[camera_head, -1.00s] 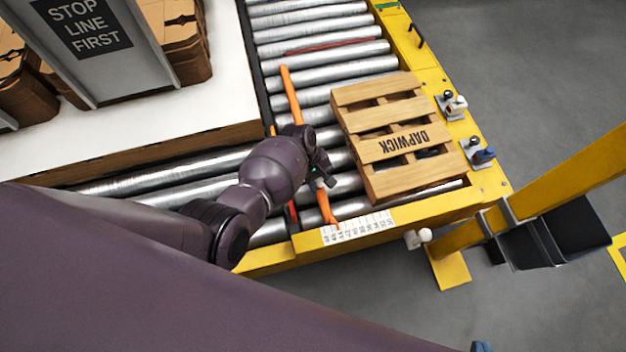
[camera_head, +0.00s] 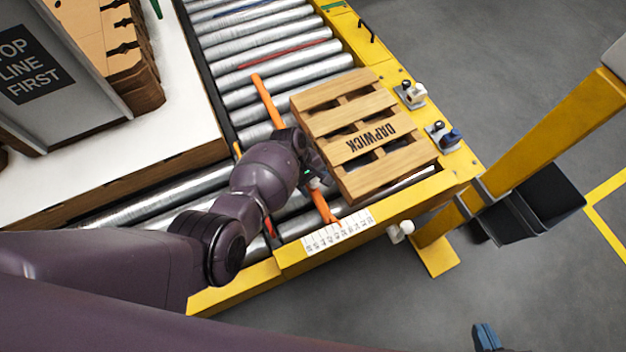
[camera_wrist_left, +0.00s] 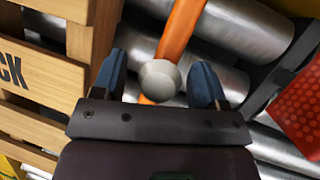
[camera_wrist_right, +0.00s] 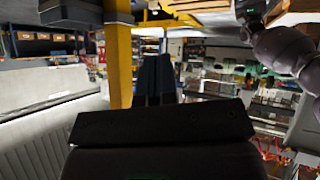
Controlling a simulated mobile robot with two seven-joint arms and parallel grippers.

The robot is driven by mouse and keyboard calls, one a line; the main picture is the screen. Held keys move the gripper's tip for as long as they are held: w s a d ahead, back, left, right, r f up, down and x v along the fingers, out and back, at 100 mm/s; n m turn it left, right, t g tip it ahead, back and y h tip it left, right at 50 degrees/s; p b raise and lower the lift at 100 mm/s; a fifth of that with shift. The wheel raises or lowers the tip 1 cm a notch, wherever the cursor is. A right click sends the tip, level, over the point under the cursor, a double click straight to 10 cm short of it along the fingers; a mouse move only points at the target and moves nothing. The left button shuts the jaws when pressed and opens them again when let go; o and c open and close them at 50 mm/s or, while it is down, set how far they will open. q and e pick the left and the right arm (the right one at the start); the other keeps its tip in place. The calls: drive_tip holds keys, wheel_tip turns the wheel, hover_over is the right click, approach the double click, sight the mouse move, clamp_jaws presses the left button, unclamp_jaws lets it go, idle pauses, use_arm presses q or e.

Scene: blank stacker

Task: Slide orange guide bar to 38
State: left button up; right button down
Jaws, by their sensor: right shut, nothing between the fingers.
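The orange guide bar (camera_head: 266,101) lies across the rollers, left of the wooden pallet (camera_head: 365,143). My left gripper (camera_head: 316,180) is at the bar near that end. In the left wrist view its blue fingers (camera_wrist_left: 160,82) are apart, one on each side of a round grey knob (camera_wrist_left: 160,80) on the bar.
The pallet, marked DAPWICK, sits close to the bar's right. The yellow conveyor frame (camera_head: 405,207) carries clamps (camera_head: 443,135) on its right side. A yellow post (camera_head: 540,145) with a black bin (camera_head: 535,205) stands to the right. A red bar (camera_head: 285,53) lies among the rollers.

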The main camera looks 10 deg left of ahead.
use_arm(q)
drive_tip(key=shift+w+a+r, duration=0.1)
drive_tip(key=shift+a+r, duration=0.05)
drive_tip(key=shift+r, duration=0.15)
drive_tip(key=p+v, duration=0.4)
drive_tip(key=v, duration=0.6)
drive_tip(key=shift+p, duration=0.4)
use_arm(e)
drive_tip(key=shift+s+d+r+m+g, duration=0.35)
drive_tip(key=shift+s+r+m+g, duration=0.05)
drive_tip(key=shift+s, duration=0.15)
use_arm(q)
drive_tip(key=shift+a, duration=0.1)
